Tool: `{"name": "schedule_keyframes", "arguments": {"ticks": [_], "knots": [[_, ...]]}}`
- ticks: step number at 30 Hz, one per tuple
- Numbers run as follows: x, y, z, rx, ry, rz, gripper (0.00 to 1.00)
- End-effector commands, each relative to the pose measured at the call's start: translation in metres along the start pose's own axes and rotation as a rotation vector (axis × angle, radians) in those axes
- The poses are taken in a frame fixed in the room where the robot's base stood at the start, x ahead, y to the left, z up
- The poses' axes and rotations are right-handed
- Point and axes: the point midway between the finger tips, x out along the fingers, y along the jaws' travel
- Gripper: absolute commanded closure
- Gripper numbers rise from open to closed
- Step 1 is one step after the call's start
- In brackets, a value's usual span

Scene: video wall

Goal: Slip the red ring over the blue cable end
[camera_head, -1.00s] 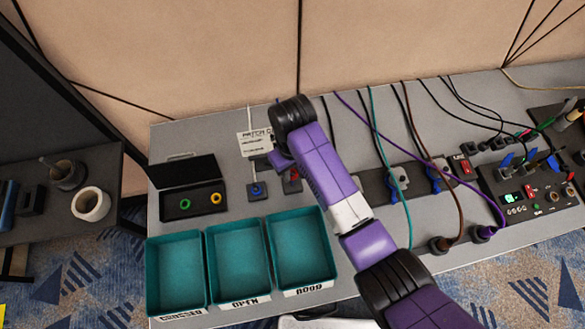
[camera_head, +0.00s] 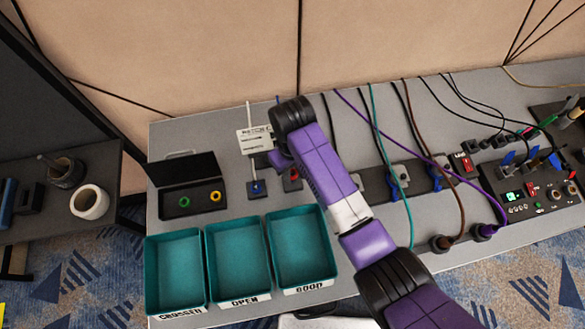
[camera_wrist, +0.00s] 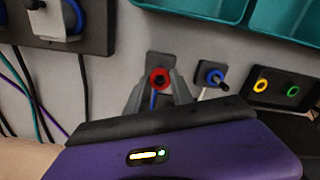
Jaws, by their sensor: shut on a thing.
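In the wrist view the red ring (camera_wrist: 159,79) sits between the fingertips of my gripper (camera_wrist: 158,88), which is shut on it. The ring faces a small dark plate, and a dark spot shows in its centre. A blue cable (camera_wrist: 153,101) shows just below the ring. The ring overlaps the cable end in the picture; I cannot tell whether it is around it or in front of it. In the head view the red ring (camera_head: 292,174) is partly hidden by my arm, beside the blue-collared end of a pale cable (camera_head: 257,187).
A black case (camera_head: 184,202) holds a green and a yellow ring. Teal trays, including one labelled GOOD (camera_head: 323,274), line the front edge. A white card (camera_head: 254,140) stands behind. Cables and a switch panel (camera_head: 540,200) crowd the right.

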Motion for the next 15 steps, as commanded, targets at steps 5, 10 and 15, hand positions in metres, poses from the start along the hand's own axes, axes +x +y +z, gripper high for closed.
{"name": "schedule_keyframes", "arguments": {"ticks": [5, 10, 15], "knots": [[0.004, 0.000, 0.000, 0.000, 0.000, 0.000, 1.00], [0.009, 0.000, 0.000, 0.000, 0.000, 0.000, 1.00], [0.013, 0.000, 0.000, 0.000, 0.000, 0.000, 1.00]]}}
